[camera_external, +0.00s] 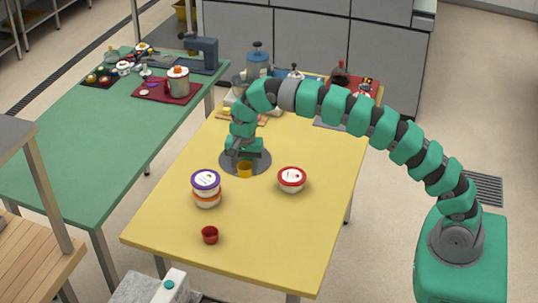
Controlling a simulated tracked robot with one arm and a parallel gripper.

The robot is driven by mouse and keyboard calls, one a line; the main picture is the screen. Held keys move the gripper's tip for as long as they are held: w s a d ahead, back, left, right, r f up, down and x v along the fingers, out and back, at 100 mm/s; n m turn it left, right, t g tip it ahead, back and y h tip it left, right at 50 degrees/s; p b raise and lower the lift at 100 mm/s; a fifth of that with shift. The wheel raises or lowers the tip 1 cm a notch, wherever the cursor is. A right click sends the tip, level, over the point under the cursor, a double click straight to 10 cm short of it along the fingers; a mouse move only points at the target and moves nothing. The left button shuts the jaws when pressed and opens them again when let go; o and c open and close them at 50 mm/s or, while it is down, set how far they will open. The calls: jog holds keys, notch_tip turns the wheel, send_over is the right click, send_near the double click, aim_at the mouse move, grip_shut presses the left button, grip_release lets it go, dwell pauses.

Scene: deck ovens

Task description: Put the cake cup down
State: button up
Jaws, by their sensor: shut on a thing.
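A small yellow-orange cup (245,170), which looks like the cake cup, is at my gripper (243,160) over a dark grey round plate (262,168) on the yellow table. My gripper points down and is shut on the cup's upper part. I cannot tell whether the cup's base touches the plate. A second small cup, dark red (210,235), stands alone near the front of the table.
Several items crowd the back. A green table (75,150) holds a pot (178,82). The front right is clear.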

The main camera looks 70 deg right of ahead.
jog(key=w+d+p, duration=0.3)
jog(key=w+d, duration=0.1)
jog(key=d, duration=0.7)
jog(key=m, duration=0.2)
send_over(262, 159)
notch_tip(262, 159, down, 4)
jog(key=shift+f, duration=3.75)
jog(key=o, duration=1)
jog(key=shift+c, duration=0.2)
